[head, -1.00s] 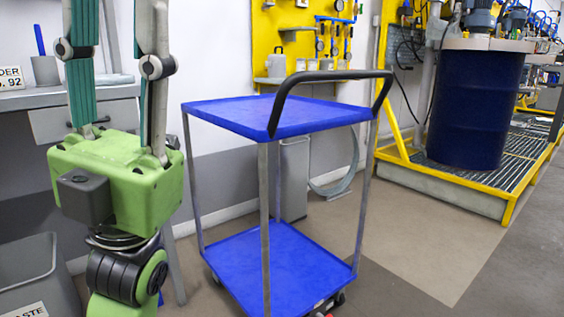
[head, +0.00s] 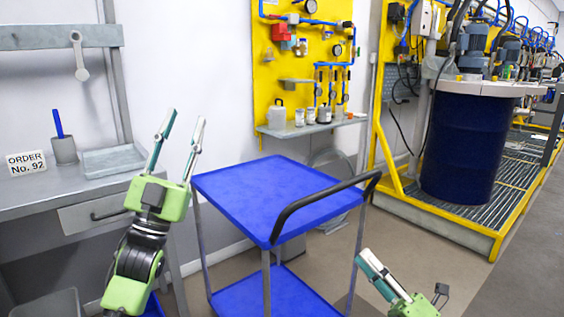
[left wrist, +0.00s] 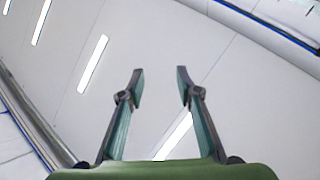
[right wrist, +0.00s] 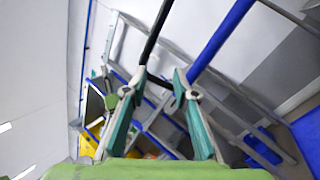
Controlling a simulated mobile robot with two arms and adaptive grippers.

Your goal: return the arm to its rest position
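My left gripper (head: 180,128) is in the head view, in front of the wall between the grey workbench and the blue trolley. Its fingers point up, spread apart and empty. In the left wrist view (left wrist: 160,75) the fingers also stand apart, with only the ceiling beyond. My right gripper (head: 368,262) is at the lower right of the head view, seen nearly edge-on, right of the trolley. In the right wrist view (right wrist: 158,80) its fingers stand apart with nothing seen gripped between them. Most of the right arm is out of view.
The blue trolley (head: 262,190) with a black handle (head: 325,204) stands between my arms; its top is empty. The grey workbench (head: 40,198) at left holds an order sign (head: 26,163), a pen cup (head: 64,150) and a tray (head: 113,160). A blue drum (head: 470,140) stands on a yellow-framed grating.

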